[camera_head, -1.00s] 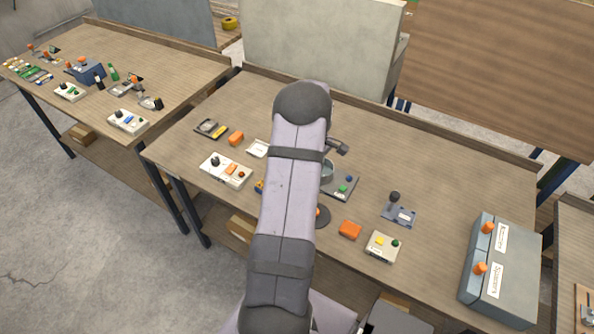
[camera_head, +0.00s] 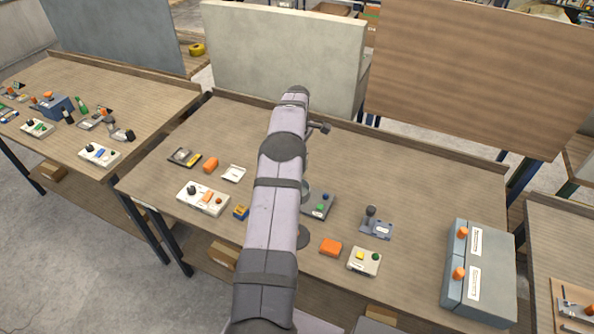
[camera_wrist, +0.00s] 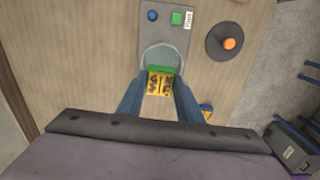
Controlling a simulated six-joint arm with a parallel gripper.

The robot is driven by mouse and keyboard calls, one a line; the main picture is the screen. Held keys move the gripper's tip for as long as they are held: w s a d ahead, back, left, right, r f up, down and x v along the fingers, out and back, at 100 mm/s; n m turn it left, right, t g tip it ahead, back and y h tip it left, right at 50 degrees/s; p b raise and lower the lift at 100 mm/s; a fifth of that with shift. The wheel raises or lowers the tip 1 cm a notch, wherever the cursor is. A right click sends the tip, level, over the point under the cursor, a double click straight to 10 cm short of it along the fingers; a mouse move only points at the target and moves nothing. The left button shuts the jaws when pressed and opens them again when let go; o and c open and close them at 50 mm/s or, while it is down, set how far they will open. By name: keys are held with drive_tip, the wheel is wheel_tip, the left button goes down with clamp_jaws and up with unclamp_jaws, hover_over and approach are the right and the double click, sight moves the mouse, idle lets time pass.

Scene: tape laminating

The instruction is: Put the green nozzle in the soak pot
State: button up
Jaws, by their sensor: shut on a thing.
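In the wrist view my gripper (camera_wrist: 159,90) has its blue fingers closed on a small piece, green at its far edge with a yellow, black-marked face; I take it for the green nozzle (camera_wrist: 160,69). Just beyond it is a round, pale grey pot (camera_wrist: 176,54), which looks like the soak pot, on a grey panel with a blue and a green button. The held piece overlaps the pot's near rim in the picture; I cannot tell its height above it. In the head view the pot (camera_head: 305,187) is partly behind my arm, and my fingers are hidden.
A black disc with an orange knob (camera_wrist: 229,43) is beside the pot. An orange block (camera_head: 330,247), a white button box (camera_head: 364,261) and a grey-blue stand (camera_head: 376,229) are to the right. A large grey box (camera_head: 490,270) is farther right. The bench's back right is clear.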

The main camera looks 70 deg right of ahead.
drive_tip(key=shift+s+a+n, duration=0.1)
drive_tip(key=shift+a+n, duration=0.1)
drive_tip(key=shift+n, duration=0.1)
drive_tip(key=shift+f, duration=0.2)
drive_tip(key=shift+f+b, duration=2.75)
drive_tip(key=shift+f, duration=1.3)
drive_tip(key=shift+f+b, duration=0.6)
drive_tip(key=shift+f, duration=0.1)
drive_tip(key=o, duration=1.2)
drive_tip(key=shift+r, duration=0.1)
